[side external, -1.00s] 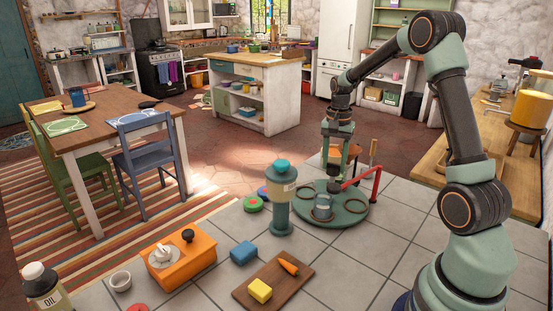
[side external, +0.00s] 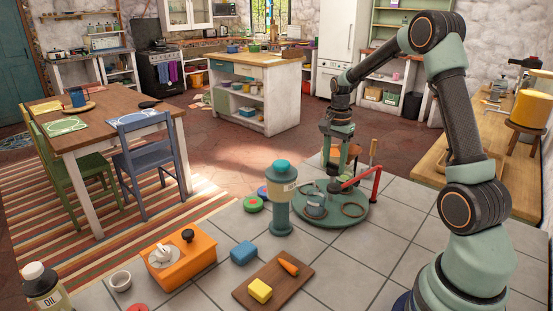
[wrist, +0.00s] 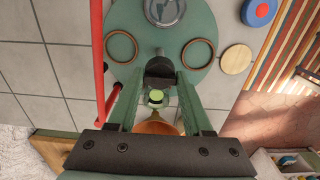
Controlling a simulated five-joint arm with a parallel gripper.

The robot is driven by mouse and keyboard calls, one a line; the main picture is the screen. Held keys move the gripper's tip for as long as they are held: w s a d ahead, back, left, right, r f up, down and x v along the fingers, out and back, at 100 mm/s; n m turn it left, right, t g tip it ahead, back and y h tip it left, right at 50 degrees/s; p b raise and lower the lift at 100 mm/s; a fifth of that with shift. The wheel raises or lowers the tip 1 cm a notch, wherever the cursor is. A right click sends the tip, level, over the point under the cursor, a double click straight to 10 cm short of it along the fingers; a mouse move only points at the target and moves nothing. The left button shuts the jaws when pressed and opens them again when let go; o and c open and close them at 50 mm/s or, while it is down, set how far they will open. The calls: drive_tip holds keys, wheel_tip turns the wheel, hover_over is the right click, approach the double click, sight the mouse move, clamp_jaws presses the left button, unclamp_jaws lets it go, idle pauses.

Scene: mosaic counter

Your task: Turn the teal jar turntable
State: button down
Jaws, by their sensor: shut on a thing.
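The teal jar turntable (side external: 336,220) is a low round disc on the tiled counter, also seen in the wrist view (wrist: 145,30). It carries brown rings (wrist: 122,46) and a round grey-rimmed jar or holder (wrist: 165,10). My gripper (side external: 334,186) is low over the disc, pointing down. In the wrist view my gripper (wrist: 160,80) has its two green fingers shut on a dark knob (wrist: 160,70) near the disc's rim. The fingers partly hide the knob and the disc behind them.
A red post (side external: 376,184) with a side arm stands close to the right of my gripper. A teal-lidded canister (side external: 279,200) stands just left of the disc. Tiles at right are clear.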

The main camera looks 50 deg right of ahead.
drive_tip(key=shift+d+r, duration=0.1)
drive_tip(key=shift+r, duration=0.05)
drive_tip(key=c, duration=0.6)
unclamp_jaws()
wheel_tip(320, 180, up, 12)
